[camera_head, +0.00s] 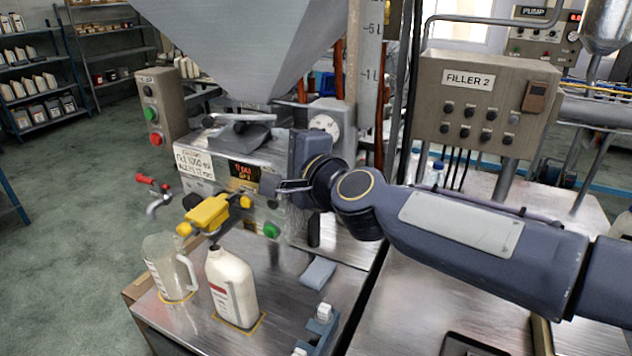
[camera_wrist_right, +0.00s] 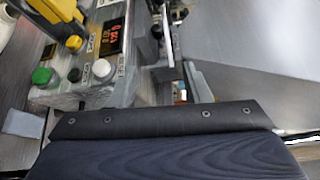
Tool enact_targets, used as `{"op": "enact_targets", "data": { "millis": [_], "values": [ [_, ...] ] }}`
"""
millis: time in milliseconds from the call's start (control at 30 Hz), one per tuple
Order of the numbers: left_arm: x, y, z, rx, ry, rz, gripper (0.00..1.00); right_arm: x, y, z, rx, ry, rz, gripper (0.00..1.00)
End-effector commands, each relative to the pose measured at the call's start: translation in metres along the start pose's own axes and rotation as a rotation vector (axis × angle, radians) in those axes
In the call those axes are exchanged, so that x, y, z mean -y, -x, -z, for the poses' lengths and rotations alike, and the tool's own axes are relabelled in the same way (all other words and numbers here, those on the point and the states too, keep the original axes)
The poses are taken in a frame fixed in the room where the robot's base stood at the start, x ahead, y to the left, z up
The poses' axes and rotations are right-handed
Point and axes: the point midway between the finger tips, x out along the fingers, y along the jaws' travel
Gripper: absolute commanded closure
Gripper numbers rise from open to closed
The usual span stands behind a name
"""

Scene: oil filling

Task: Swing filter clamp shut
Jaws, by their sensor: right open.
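My right gripper (camera_head: 284,186) reaches in from the right, its open fingers pointing left in front of the filling machine's panel. In the right wrist view, its dark bolted body (camera_wrist_right: 160,117) fills the lower part, with a thin finger in the upper middle. A dark clamp-like part (camera_head: 238,132) sits on top of the machine (camera_head: 215,155), below the hopper. I cannot tell for sure whether this is the filter clamp, or whether it is open. My arm and gripper hide part of the machine. No left gripper shows.
A yellow filling head (camera_head: 209,214) sits above a white bottle (camera_head: 232,287). A clear jug (camera_head: 169,266) stands left of it. The Filler 2 box (camera_head: 484,103) stands behind my arm.

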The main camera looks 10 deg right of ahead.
Motion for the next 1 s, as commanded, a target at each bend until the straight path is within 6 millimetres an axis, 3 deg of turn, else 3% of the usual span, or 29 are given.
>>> {"op": "enact_targets", "data": {
  "millis": [133, 400, 900, 1000],
  "values": [
    [-0.003, 0.007, 0.004, 0.0, 0.0, 0.0, 0.15, 0.003, 0.03, -0.001, 0.002, -0.001, 0.001, 0.56],
    [0.001, -0.002, -0.001, 0.0, 0.0, 0.0, 0.15, -0.026, 0.059, 0.02, 0.055, 0.148, -0.06, 0.56],
    [0.001, -0.003, -0.002, 0.0, 0.0, 0.0, 0.15, -0.036, 0.07, 0.025, 0.078, 0.205, -0.085, 0.56],
    [0.001, -0.003, -0.001, 0.0, 0.0, 0.0, 0.15, -0.036, 0.07, 0.025, 0.078, 0.204, -0.085, 0.69]
  ]
}}
